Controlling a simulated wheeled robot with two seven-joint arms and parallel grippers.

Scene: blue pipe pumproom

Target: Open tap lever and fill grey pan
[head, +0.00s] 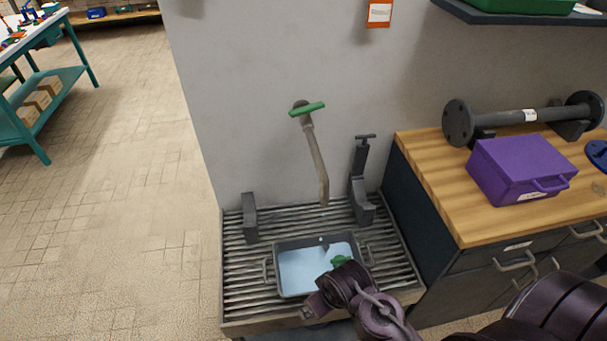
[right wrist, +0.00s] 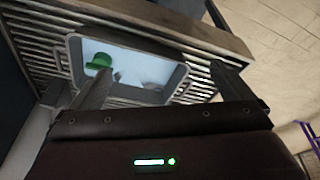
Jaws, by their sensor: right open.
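The grey pan (head: 276,290) sits on the slatted drain below the tap, with a pale blue, water-like surface inside. It also shows in the right wrist view (right wrist: 74,58). The tap's green lever (head: 307,109) lies roughly level across the top of the pipe on the wall. The spout (head: 323,190) points down over the pan, with small droplet-like specks below it. A small green object (right wrist: 100,63) shows in the pan; I cannot tell what it is. My right gripper (right wrist: 159,67) is open and empty above the pan's near side. My left gripper is out of view.
The slatted drain (head: 240,285) has a grey upright bracket (head: 250,217) at left and a dark clamp-like stand (head: 361,185) at right. A wooden counter (head: 430,170) at right holds a purple case (head: 520,170) and a flanged pipe (head: 520,118).

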